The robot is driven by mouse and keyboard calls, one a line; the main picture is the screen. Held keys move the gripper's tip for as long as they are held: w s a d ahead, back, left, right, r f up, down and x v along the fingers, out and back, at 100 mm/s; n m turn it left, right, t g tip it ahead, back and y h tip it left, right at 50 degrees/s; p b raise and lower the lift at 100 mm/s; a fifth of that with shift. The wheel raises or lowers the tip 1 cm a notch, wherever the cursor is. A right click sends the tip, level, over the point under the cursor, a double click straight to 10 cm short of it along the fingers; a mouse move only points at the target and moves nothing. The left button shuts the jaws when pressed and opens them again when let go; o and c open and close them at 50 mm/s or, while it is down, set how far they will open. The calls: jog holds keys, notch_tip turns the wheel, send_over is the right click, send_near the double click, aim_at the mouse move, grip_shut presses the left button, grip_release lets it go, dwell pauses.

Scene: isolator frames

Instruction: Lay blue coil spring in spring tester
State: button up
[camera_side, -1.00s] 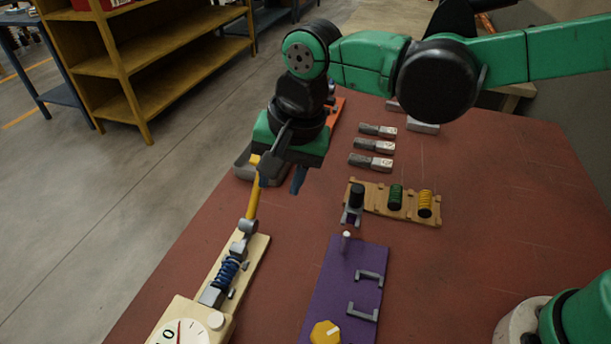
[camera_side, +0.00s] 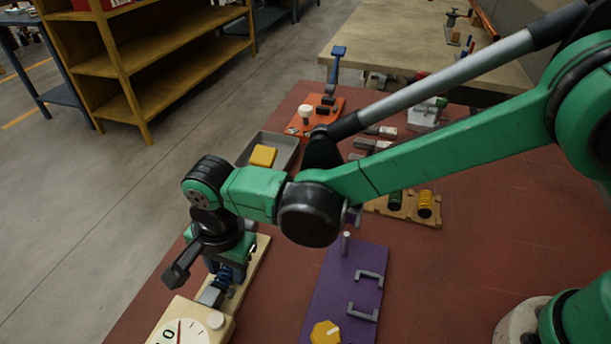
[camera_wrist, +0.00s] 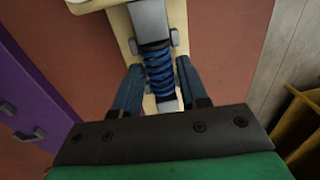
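The blue coil spring (camera_side: 224,277) lies in the spring tester (camera_side: 254,268), a cream board with a dial at its near end. In the wrist view the blue spring (camera_wrist: 158,68) lies lengthwise along the tester's board (camera_wrist: 123,30), against a grey block at its upper end. My gripper (camera_side: 222,281) is low over the tester. In the wrist view my gripper (camera_wrist: 159,66) is open, one finger on each side of the spring, with narrow gaps visible. The tester's lever is hidden behind my arm in the side view.
A purple board (camera_side: 325,280) with grey brackets and a yellow knob lies right of the tester. Behind are a wooden rack (camera_side: 405,212) with green and yellow springs, a grey tray (camera_side: 284,143) holding a yellow block, and an orange-based device (camera_side: 318,115).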

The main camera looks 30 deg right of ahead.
grip_shut()
jog(key=shift+r, duration=0.1)
notch_tip(320, 180, up, 19)
send_over(225, 268)
jog(key=shift+g+h, duration=0.4)
notch_tip(225, 268, down, 11)
dwell(0.3)
